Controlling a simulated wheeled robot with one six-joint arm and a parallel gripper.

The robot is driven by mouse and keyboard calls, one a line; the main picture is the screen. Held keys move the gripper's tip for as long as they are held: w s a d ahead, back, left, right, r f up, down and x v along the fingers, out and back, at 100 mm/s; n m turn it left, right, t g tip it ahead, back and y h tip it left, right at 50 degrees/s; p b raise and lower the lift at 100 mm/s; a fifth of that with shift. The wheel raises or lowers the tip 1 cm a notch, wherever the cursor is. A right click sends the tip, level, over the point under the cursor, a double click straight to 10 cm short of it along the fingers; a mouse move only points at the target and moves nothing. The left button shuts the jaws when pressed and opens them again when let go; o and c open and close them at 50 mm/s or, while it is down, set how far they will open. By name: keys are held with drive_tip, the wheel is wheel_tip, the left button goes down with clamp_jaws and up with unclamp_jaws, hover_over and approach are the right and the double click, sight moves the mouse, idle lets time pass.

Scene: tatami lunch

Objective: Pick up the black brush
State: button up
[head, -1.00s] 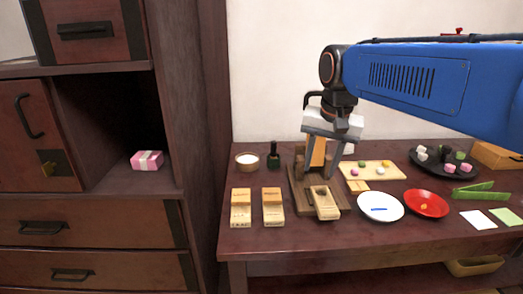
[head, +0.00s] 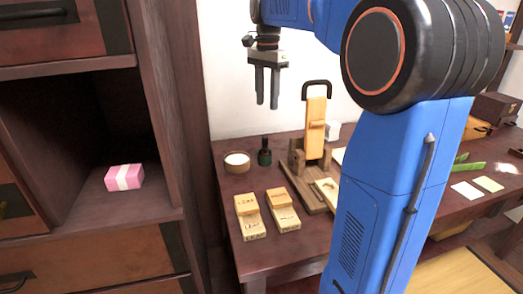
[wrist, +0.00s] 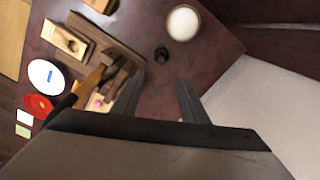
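A small dark upright object (head: 265,153) with a narrow black top and a wider dark green lower part stands at the back left of the table. It is the likeliest black brush, though no bristles are clear. In the wrist view it shows from above as a dark round shape (wrist: 161,54), between and beyond the fingers. My gripper (head: 267,106) is in the air above and near it, pointing down, fingers apart and empty. In the wrist view my gripper (wrist: 160,78) also shows a clear gap between its fingers.
A white-filled bowl (head: 237,160) stands just left of the dark object. A wooden stand (head: 297,158) with a tall black-handled wooden piece (head: 316,125) is close on its right. Lettered wooden blocks (head: 248,216) lie in front. A pink box (head: 124,178) sits in the left shelf.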

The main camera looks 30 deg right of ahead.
sight(265, 137)
wheel_tip(265, 137, down, 10)
drive_tip(key=shift+f, duration=0.15)
drive_tip(key=shift+w+a+f, duration=0.1)
drive_tip(key=shift+a+f, duration=0.05)
drive_tip(key=shift+f, duration=1.2)
drive_tip(key=shift+a+f, duration=0.1)
drive_tip(key=shift+f, duration=1.25)
drive_tip(key=shift+c, duration=0.6)
clamp_jaws()
